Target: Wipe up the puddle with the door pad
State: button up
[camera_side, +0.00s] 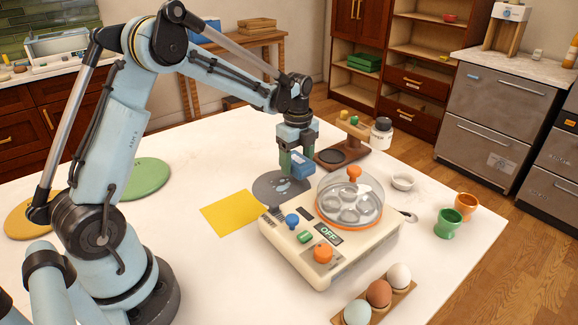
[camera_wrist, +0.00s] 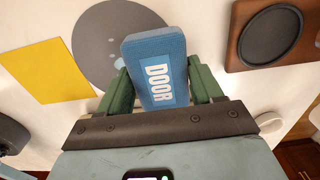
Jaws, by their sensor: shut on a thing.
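My gripper (camera_side: 291,163) is shut on a blue pad (camera_wrist: 157,58), labelled DOOR in the wrist view. The pad also shows at the fingers in the side view (camera_side: 304,167). It is above or close to the grey round mat (camera_side: 268,196); whether it touches is unclear. Small pale blue wet spots, the puddle (camera_side: 284,185), lie on the mat near its middle. In the wrist view the mat (camera_wrist: 92,28) is behind the pad's left side, with a few spots (camera_wrist: 112,41) showing. The pad and fingers may hide part of the puddle.
A yellow square sheet (camera_side: 231,212) lies left of the mat. A cream egg cooker (camera_side: 330,240) with a clear lid stands close in front. A brown stand (camera_side: 343,152) with a dark disc is behind right. Cups and an egg tray lie to the right and front.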

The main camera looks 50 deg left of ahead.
aim_at(276, 190)
notch_tip(276, 190, down, 3)
jog(key=shift+r, duration=0.1)
jog(key=shift+s+f, duration=0.25)
jog(key=shift+s, duration=3.2)
jog(key=shift+w, duration=3.55)
jog(key=shift+s, duration=3.5)
jog(key=shift+w, duration=3.5)
jog(key=shift+s+r, duration=0.1)
jog(key=shift+r, duration=4)
